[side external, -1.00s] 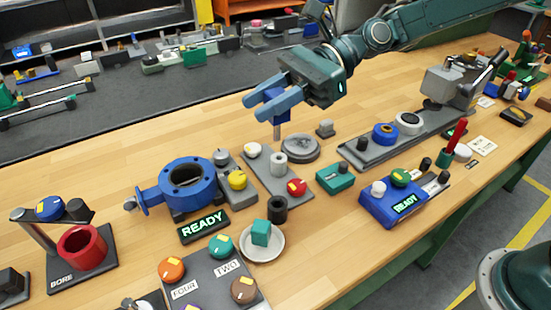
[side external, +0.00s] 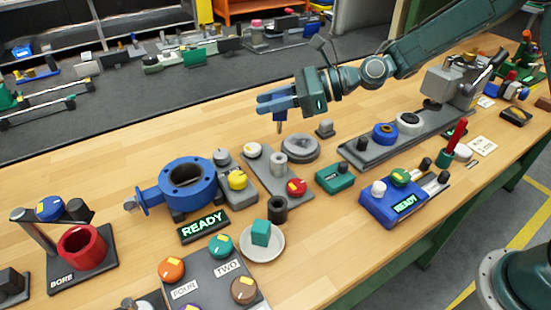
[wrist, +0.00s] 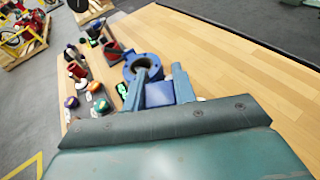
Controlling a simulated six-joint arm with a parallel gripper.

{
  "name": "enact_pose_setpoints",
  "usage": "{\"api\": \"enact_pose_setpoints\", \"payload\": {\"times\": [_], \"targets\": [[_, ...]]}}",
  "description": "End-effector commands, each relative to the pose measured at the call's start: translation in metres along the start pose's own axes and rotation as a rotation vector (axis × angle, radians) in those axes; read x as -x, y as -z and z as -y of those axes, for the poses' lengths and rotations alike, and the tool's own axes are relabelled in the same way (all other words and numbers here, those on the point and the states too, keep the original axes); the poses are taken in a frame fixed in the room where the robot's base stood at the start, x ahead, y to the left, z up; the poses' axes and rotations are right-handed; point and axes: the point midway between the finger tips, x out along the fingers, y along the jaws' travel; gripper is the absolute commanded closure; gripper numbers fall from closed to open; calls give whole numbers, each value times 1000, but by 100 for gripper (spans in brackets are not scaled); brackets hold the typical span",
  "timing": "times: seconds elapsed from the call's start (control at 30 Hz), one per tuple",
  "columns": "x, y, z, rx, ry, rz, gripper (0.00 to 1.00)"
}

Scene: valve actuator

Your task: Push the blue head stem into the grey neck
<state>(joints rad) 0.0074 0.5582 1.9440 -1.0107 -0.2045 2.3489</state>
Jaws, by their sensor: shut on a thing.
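My gripper (side external: 266,104) is over the middle of the bench, its blue fingers pointing left. It is shut on the blue head (side external: 281,114), whose stem points down in the air. In the wrist view, the blue head (wrist: 159,93) shows as a square between the two fingers (wrist: 156,77). A grey upright hollow cylinder, which looks like the grey neck (side external: 279,165), stands on a grey plate below the held head. The stem's lower end is apart from it. The neck is not clearly visible in the wrist view.
A white knob (side external: 253,150) and a red knob (side external: 297,187) flank the cylinder. A grey round disc (side external: 301,147) lies behind it. A blue valve body (side external: 187,185) is to the left, a black ring (side external: 277,209) in front. Bare wood lies behind.

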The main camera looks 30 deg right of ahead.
Motion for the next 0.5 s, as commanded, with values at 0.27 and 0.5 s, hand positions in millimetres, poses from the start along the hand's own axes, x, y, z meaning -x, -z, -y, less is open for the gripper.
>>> {"api": "enact_pose_setpoints", "payload": {"times": [0.27,0.5], "targets": [[0,1,0,1,-2,1,99],[-3,9,0,-1,-2,0,99]]}}
